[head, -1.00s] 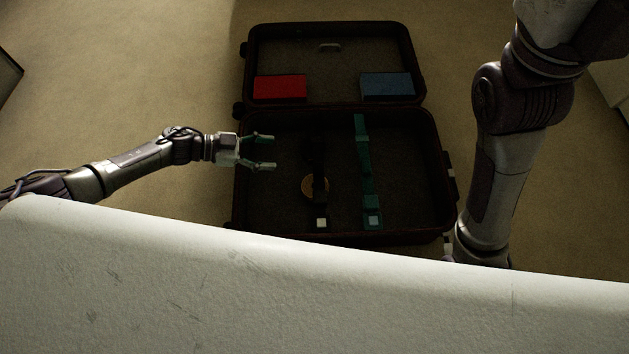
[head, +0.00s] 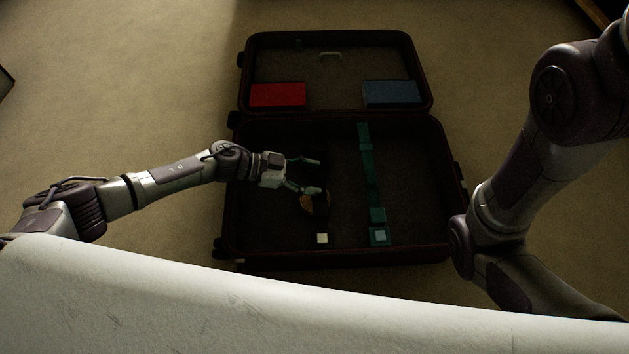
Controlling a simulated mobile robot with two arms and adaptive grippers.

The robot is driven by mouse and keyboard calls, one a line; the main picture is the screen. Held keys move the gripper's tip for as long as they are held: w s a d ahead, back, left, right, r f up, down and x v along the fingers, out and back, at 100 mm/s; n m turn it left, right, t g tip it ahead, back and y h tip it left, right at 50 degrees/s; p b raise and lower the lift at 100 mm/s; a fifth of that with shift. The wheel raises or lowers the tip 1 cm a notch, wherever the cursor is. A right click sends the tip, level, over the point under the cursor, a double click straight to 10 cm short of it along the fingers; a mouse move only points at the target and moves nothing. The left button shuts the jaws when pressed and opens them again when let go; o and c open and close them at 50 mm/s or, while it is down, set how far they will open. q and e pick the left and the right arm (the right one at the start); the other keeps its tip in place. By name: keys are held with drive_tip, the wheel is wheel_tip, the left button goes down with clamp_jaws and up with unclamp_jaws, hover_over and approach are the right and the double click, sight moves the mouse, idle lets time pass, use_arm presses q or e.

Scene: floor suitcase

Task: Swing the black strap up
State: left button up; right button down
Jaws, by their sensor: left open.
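The black strap (head: 321,209) lies in the lower half of the open suitcase (head: 262,258), left of the teal strap, running up and down the picture. It is dark and hard to make out; a pale square (head: 322,238) sits at its near end. My right gripper is out of view.
The teal strap (head: 369,180) lies to the right in the same half. A red block (head: 277,95) and a blue block (head: 391,94) are in the far half, the lid side. My right arm stands along the suitcase's right side.

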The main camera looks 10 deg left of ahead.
use_arm(q)
drive_tip(key=shift+w+d+f, duration=0.1)
drive_tip(key=shift+d+f, duration=0.05)
drive_tip(key=shift+d, duration=0.35)
clamp_jaws()
